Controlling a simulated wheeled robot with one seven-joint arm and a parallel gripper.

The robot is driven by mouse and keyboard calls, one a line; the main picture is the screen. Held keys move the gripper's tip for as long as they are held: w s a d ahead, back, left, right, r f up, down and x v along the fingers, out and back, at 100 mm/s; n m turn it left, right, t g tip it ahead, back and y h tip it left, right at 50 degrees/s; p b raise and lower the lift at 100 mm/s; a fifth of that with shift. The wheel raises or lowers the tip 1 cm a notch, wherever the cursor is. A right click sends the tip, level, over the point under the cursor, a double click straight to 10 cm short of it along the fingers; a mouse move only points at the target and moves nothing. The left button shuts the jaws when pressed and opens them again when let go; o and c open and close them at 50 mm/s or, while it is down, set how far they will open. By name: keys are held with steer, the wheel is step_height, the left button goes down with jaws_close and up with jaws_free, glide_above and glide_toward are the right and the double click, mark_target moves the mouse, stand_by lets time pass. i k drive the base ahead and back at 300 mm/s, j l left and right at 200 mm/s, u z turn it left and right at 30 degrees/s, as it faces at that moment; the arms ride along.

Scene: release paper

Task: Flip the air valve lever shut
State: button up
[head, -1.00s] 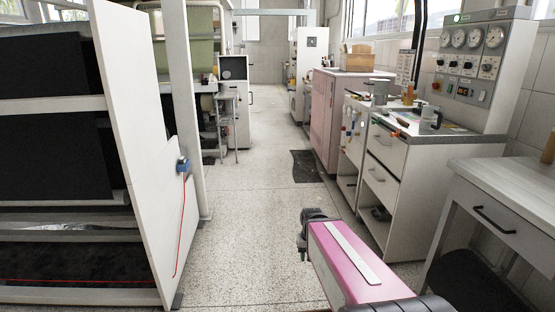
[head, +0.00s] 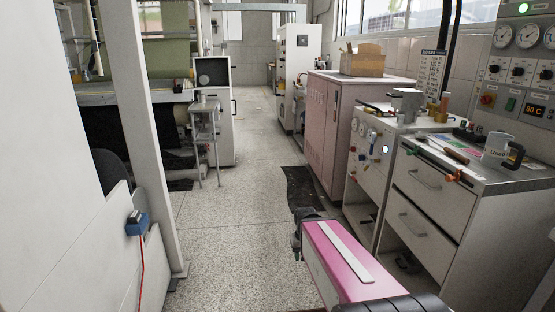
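My arm, with its pink link, reaches forward at the bottom centre of the head view. My gripper (head: 301,238) is a small dark shape at its far end, partly hidden by the link; its fingers cannot be made out. It hangs over open floor, apart from the benches. I cannot pick out the air valve lever for certain. A white panel (head: 368,150) with small gauges and coloured fittings faces the aisle on the right. An orange-red handle (head: 453,176) and a green one sit at the front edge of the bench beside it.
A pink cabinet (head: 326,130) is beyond. A dark mat (head: 301,188) lies on the floor. A white post (head: 134,110) and panel stand close left. The central aisle is mostly clear.

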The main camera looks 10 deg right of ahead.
mark_target(372, 145)
steer(key=i+j+z, duration=0.1)
steer(key=i+z, duration=0.3)
steer(key=i+j+z, duration=0.25)
steer(key=i+z, duration=0.15)
steer(key=i+j+z, duration=0.9)
steer(key=j, duration=0.15)
steer(key=i+j+z, duration=0.1)
steer(key=j, duration=0.15)
steer(key=i+j+z, duration=0.15)
steer(key=j, duration=0.2)
steer(key=k+l+u, duration=0.2)
